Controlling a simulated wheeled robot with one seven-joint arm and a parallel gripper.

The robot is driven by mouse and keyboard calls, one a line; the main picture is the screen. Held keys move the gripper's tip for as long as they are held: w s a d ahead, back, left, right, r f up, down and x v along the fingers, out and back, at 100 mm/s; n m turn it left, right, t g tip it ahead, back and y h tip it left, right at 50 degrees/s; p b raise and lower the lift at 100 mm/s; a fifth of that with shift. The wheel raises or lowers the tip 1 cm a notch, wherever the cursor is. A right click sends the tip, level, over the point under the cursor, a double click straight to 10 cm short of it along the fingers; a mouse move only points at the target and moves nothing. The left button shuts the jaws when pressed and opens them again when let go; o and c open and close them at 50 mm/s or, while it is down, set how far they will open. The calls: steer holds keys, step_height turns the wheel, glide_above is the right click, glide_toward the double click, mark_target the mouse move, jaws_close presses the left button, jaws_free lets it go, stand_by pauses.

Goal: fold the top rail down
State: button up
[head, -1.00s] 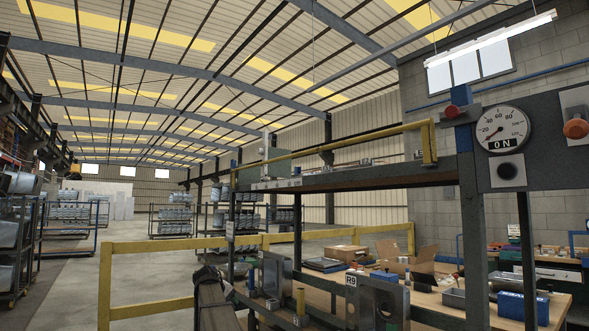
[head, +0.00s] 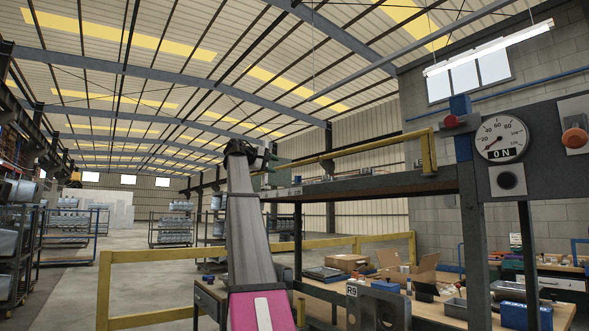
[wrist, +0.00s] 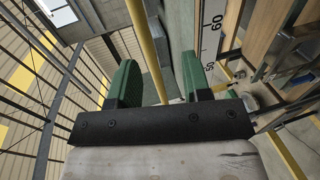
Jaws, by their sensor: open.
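The yellow top rail (head: 375,144) stands raised above the rack's upper shelf (head: 385,181). It runs from near my gripper to a bent-down end (head: 428,155) at the right. My gripper (head: 268,160) is at the rail's far left part, at the end of my raised arm. In the wrist view, my gripper's green fingers (wrist: 159,65) are apart, and the rail (wrist: 150,35) passes between them in the picture. Gaps show on both sides of the rail. How deep it sits between the fingers is hard to tell. My arm and gripper hide the rail's left end in the head view.
A panel with a gauge (head: 502,138), an ON label and a red knob (head: 575,138) stands at the right. A lower yellow barrier (head: 150,257) crosses in front. A workbench with boxes (head: 347,263) lies below the shelf. Open floor (head: 75,280) is at left.

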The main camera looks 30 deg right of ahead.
mark_target(289, 165)
steer(key=x, duration=0.3)
steer(key=r+x, duration=0.1)
steer(key=x, duration=0.3)
steer(key=s+r+x, duration=0.1)
steer(key=x, duration=0.2)
steer(key=shift+d, duration=0.55)
jaws_close()
